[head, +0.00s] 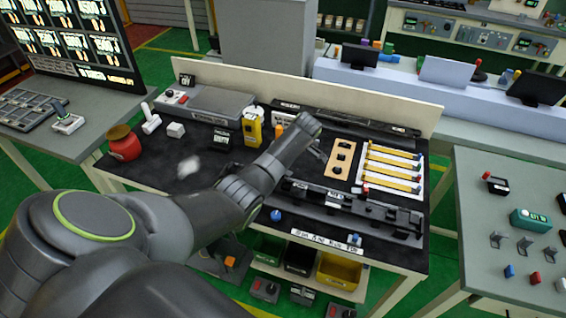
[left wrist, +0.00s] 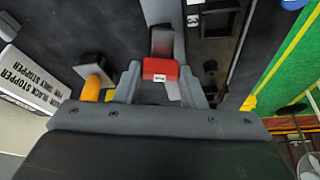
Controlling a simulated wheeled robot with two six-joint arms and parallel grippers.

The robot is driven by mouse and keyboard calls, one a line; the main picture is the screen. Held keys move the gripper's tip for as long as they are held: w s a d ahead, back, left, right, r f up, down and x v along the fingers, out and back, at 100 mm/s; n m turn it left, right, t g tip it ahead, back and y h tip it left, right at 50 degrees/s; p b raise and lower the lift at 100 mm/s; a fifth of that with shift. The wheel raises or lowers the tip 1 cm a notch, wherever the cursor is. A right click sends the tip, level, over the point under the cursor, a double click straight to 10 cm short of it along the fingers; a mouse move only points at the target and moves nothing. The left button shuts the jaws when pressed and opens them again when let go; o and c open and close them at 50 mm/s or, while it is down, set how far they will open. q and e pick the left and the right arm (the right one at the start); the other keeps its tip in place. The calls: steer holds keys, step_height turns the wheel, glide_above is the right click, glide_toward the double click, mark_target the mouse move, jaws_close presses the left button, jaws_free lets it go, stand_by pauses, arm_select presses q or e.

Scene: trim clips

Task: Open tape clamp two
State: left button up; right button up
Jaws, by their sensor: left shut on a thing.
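In the left wrist view my left gripper (left wrist: 160,88) is shut on a small red block (left wrist: 160,69) with a white label too small to read. A grey bar (left wrist: 163,40) runs up from the block, and the two fingers stand on either side of it. A black fixture rail (left wrist: 215,30) with white labels lies to the right. In the head view the long black fixture (head: 350,208) crosses the front of the bench. My left arm reaches over its left part and hides the gripper and the red block. My right gripper is not seen.
An orange peg (left wrist: 95,85) stands close left of my left gripper, with a stopper label sign (left wrist: 35,85) beyond. On the bench are a tan plate with holes (head: 341,158), a white tray of yellow strips (head: 390,168), a yellow box (head: 252,126) and a red jar (head: 123,145).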

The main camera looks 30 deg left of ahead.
arm_select(q)
steer(key=shift+w+r, duration=0.1)
stand_by(0.4)
steer(key=o, duration=1)
steer(key=p+v, duration=0.3)
steer(key=v, duration=1.4)
steer(key=shift+r, duration=0.2)
